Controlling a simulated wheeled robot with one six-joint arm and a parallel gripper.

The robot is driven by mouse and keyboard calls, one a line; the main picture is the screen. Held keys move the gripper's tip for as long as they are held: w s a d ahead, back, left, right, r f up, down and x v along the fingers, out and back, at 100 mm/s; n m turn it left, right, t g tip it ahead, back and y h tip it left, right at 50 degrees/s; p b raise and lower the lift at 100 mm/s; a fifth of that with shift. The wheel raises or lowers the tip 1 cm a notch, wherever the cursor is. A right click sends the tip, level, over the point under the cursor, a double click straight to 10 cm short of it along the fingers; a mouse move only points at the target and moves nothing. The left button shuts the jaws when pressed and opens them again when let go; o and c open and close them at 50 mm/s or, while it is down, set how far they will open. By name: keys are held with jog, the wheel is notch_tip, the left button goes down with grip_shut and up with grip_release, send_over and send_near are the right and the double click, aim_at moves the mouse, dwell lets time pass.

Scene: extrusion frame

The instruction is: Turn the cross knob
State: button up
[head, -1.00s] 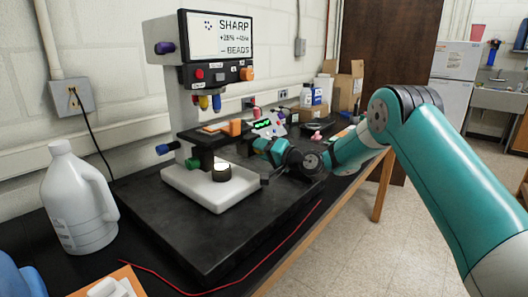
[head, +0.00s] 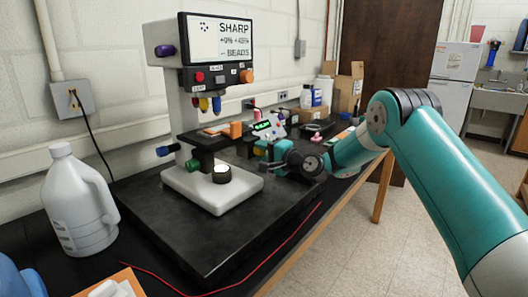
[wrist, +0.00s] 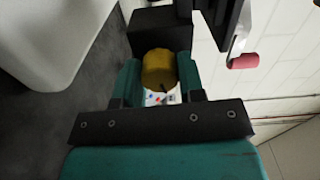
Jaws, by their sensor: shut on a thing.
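A yellow round knob (wrist: 158,68) sits between the two teal fingers of my gripper (wrist: 160,82) in the wrist view, in front of a black block (wrist: 160,30). My gripper is shut on this knob; no label on it can be read. In the head view my gripper (head: 260,153) is at the right side of the white microscope (head: 178,108), by its stage, and largely hides the knob. The microscope's screen (head: 219,38) reads SHARP, about +9% and +45%, and BEADS. A lit round part (head: 221,174) glows on the base below the stage.
Other knobs on the microscope are purple (head: 166,49), orange (head: 246,76), green (head: 193,165) and blue (head: 165,150). A white jug (head: 78,205) stands at the left. A red cable (head: 255,268) runs along the front of the dark bench. Boxes and bottles stand farther back.

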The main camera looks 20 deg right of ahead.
jog(key=shift+d, duration=0.15)
jog(key=o, duration=0.9)
jog(key=shift+b+v, duration=3)
jog(key=shift+v, duration=5.65)
